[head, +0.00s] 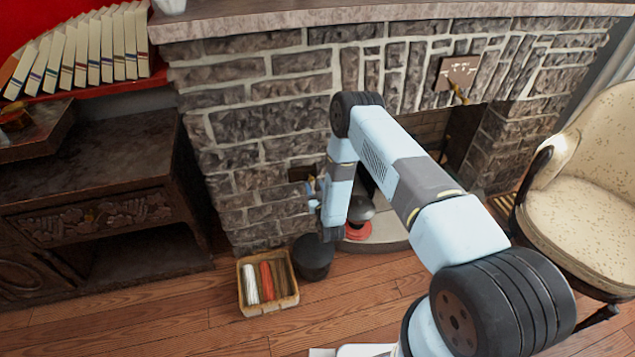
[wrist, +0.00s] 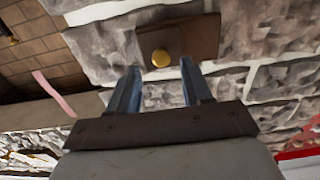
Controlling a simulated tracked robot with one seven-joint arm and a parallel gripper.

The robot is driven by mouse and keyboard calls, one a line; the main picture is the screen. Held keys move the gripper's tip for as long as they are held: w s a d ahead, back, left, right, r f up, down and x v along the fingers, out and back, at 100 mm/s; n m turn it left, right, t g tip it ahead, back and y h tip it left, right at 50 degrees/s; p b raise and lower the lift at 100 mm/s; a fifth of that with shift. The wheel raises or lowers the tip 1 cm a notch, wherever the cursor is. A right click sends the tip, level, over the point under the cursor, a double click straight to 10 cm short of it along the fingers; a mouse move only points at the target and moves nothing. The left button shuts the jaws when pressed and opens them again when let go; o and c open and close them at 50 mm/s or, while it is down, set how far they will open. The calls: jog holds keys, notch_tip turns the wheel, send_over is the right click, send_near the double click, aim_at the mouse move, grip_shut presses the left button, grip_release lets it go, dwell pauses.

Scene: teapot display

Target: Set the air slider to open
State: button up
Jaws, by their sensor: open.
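In the wrist view, a brown plate (wrist: 190,38) with a round brass knob (wrist: 161,58) is set on the grey stone wall. This looks like the air slider, though no marking is legible. My gripper (wrist: 161,68) is open and empty, its two fingers pointing toward the plate. The knob appears between and just past the fingertips; I cannot tell whether they touch it. In the head view, a dark plate (head: 299,173) is on the stones left of the fireplace opening, with my gripper (head: 312,188) close beside it. My arm hides part of this area.
Another plate (head: 459,72) with a brass handle (head: 459,95) is above the fireplace opening. A dark bucket (head: 313,258) and a wooden box (head: 268,306) with coloured bundles stand on the floor. A cabinet (head: 100,215) is left, an armchair (head: 580,180) right. Floor in front is mostly clear.

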aim_at(312, 180)
jog(key=shift+x, duration=2.1)
grip_shut()
